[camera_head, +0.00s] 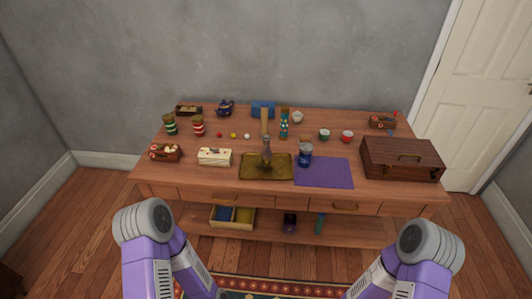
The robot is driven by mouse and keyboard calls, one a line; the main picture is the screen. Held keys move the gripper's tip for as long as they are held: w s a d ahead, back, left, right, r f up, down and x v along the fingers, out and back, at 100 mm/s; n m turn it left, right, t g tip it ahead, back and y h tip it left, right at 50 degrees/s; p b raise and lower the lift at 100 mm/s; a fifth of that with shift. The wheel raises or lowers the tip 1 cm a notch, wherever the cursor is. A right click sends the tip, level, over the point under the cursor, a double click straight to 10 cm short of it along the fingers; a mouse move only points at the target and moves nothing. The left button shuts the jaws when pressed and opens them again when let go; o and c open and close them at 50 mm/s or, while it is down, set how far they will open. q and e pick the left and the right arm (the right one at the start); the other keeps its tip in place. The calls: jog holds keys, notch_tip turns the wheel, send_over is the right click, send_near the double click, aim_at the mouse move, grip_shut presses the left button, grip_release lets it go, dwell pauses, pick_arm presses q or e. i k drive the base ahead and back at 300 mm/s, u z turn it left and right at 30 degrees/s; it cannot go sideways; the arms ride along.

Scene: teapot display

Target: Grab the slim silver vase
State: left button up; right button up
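A slim, silvery-grey vase-like thing (267,152) stands upright on a brass-coloured tray (247,173) near the front middle of the wooden table. A tall brown thing (264,120) rises right behind it; I cannot tell whether the two touch. My two purple arms come in at the bottom left and bottom right, in front of the table. Neither gripper shows in the picture.
A purple mat (325,175) lies right of the tray, with a dark blue cup (305,155) by its back-left edge. A brown wooden case (400,160) fills the right end. A patterned box (215,157) sits left of the tray. A teal-patterned cylinder (284,124) stands behind.

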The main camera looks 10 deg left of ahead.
aim_at(266, 155)
jog(key=k, duration=0.5)
jog(key=u, duration=0.9)
jog(key=i, duration=1.45)
jog(key=z, duration=0.25)
